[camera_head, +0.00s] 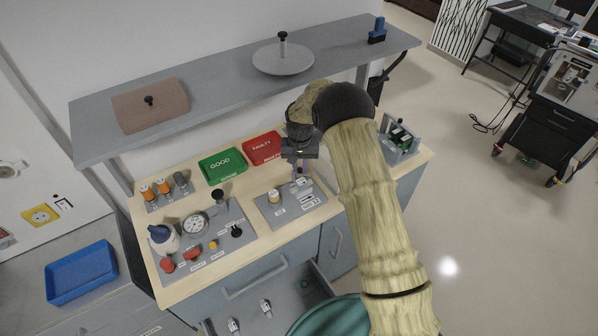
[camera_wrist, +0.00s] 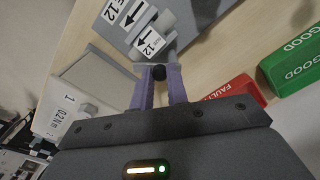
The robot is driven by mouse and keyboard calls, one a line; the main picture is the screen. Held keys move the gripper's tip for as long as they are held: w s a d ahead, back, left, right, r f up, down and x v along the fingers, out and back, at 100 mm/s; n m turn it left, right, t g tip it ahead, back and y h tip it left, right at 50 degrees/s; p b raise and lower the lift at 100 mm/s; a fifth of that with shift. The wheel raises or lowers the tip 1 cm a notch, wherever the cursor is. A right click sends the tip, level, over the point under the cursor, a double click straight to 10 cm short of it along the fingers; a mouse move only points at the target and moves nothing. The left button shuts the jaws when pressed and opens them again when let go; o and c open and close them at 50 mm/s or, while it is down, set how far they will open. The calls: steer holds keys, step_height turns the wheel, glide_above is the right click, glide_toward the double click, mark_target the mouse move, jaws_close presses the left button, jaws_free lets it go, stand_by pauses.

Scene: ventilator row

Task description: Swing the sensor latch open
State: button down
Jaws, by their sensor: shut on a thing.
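My gripper (camera_head: 299,172) is above the back of the small grey sensor plate (camera_head: 268,211) on the bench. In the wrist view its two purple fingers (camera_wrist: 159,86) are shut on a small black knob (camera_wrist: 158,72). The knob sits at the end of a grey piece beside the block with white "12" arrow labels (camera_wrist: 145,30); this looks like the sensor latch. The block also shows in the head view (camera_head: 303,189), just below my fingers. My gripper partly hides the latch in the head view, and I cannot tell its swing angle.
The green GOOD tray (camera_head: 222,165) and red FAULTY tray (camera_head: 264,148) lie behind the plate. A grey shelf (camera_head: 215,84) overhangs the back of the bench. A grey unit (camera_head: 400,145) stands to the right. A panel with a gauge (camera_head: 194,224) is at left.

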steer(key=n+b, duration=0.1)
steer(key=n, duration=0.1)
steer(key=w+n+b, duration=0.1)
steer(key=n, duration=0.2)
steer(key=shift+n, duration=0.3)
steer(key=shift+w+a+r+n+b, duration=0.15)
steer(key=shift+n+b, duration=0.1)
steer(key=shift+n, duration=0.55)
steer(key=shift+w+f+n+b, duration=0.15)
steer(key=shift+n+b, duration=0.1)
steer(key=shift+n, duration=0.55)
steer(key=shift+r, duration=0.1)
steer(key=c, duration=1.4)
jaws_free()
steer(key=shift+o, duration=0.2)
step_height(320, 180, up, 12)
steer(key=b, duration=0.3)
steer(key=shift+s, duration=0.1)
